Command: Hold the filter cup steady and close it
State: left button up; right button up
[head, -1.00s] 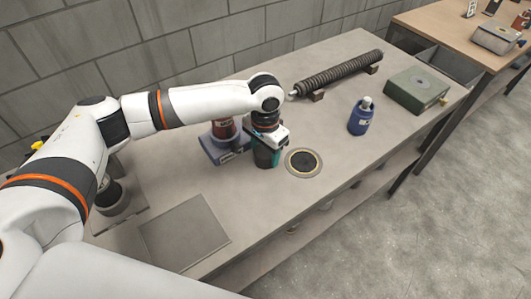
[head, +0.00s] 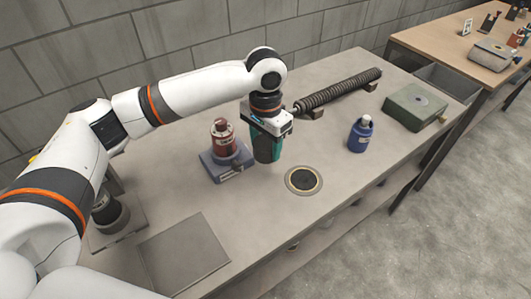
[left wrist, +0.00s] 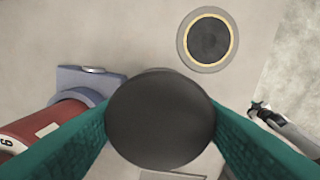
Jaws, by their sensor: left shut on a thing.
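My left gripper (head: 266,150) hangs above the table, its teal fingers pointing down. In the left wrist view its fingers are shut on a dark round-topped piece (left wrist: 160,122); in the head view they hide it. I cannot tell which of these is the filter cup. A dark disc with a gold ring (head: 304,181) lies flat to the right. What looks like my right gripper (left wrist: 262,108) shows small at the right of the left wrist view; its opening is unclear.
A blue bottle (head: 360,134) stands at the right. A ribbed dark tube (head: 340,90) rests on blocks behind. A green box (head: 415,107) sits at the far right, and a grey flat plate (head: 184,254) at the front left. The tabletop around the disc is clear.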

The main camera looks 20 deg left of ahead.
pick_arm(q)
jog(key=shift+r, duration=0.2)
jog(key=s+a+r+n, duration=0.2)
jog(key=s+a+n, duration=0.2)
jog(key=s, duration=0.6)
jog(key=shift+r+n, duration=0.15)
jog(key=shift+n, duration=0.55)
